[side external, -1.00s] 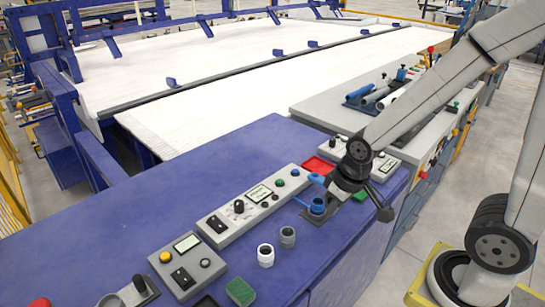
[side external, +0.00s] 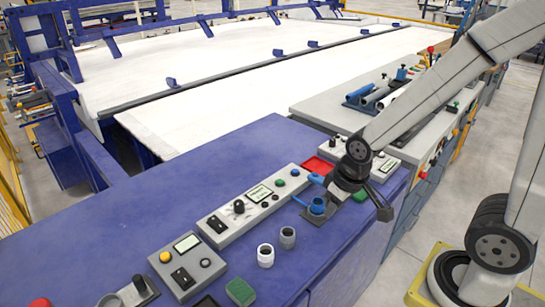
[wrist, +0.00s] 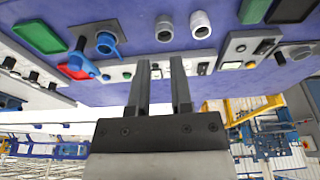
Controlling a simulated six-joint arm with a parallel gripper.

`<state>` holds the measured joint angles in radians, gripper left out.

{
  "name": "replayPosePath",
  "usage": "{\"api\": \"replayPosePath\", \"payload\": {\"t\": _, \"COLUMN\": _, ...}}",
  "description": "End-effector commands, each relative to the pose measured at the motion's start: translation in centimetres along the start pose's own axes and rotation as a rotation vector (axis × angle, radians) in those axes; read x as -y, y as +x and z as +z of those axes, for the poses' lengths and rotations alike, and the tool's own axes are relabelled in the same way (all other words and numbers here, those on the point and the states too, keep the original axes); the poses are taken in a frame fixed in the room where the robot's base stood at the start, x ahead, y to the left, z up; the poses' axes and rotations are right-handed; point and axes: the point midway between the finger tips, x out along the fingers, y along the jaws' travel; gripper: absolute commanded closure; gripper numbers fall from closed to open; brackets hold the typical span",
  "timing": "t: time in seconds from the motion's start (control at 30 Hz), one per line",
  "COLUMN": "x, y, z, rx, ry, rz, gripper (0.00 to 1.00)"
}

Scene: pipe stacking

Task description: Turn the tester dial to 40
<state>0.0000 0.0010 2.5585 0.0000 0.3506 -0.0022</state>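Several control boxes stand on the blue bench, and I cannot tell which is the tester. A long grey box (side external: 226,224) has a screen, a black dial (side external: 239,206) and coloured buttons. A nearer grey box (side external: 178,263) has a yellow button, a screen, a rocker switch and a small dial (side external: 205,263). A third box (side external: 380,167) with a black knob and screen is partly behind my arm. My gripper (wrist: 160,62) is open and empty in the wrist view, with a gap between its fingers. It touches no dial that I can see; the readings are illegible.
A blue clamp-like fixture (side external: 317,207) stands close to my wrist. Two small cylinders, one white (side external: 265,255) and one grey (side external: 287,237), stand nearby. Red (side external: 318,165) and green (side external: 240,291) trays lie on the bench. The bench's back left is clear.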

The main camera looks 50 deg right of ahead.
Motion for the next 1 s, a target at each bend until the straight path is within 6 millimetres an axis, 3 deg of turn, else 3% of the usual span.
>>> {"api": "replayPosePath", "payload": {"t": 0.03, "x": 0.0, "y": 0.0, "z": -0.2, "rx": 0.001, "ry": -0.006, "rz": 0.000, "gripper": 0.56}}
{"api": "replayPosePath", "payload": {"t": 0.13, "x": 0.0, "y": 0.1, "z": -0.8, "rx": 0.004, "ry": -0.031, "rz": 0.000, "gripper": 0.24}}
{"api": "replayPosePath", "payload": {"t": 0.17, "x": 0.1, "y": 0.2, "z": -1.1, "rx": 0.006, "ry": -0.045, "rz": -0.001, "gripper": 0.19}}
{"api": "replayPosePath", "payload": {"t": 0.37, "x": 0.2, "y": 0.8, "z": -4.4, "rx": 0.026, "ry": -0.199, "rz": -0.004, "gripper": 0.19}}
{"api": "replayPosePath", "payload": {"t": 0.57, "x": 0.5, "y": 2.2, "z": -9.2, "rx": 0.058, "ry": -0.439, "rz": -0.015, "gripper": 0.19}}
{"api": "replayPosePath", "payload": {"t": 1.0, "x": 1.4, "y": 6.9, "z": -18.7, "rx": 0.120, "ry": -0.993, "rz": -0.069, "gripper": 0.19}}
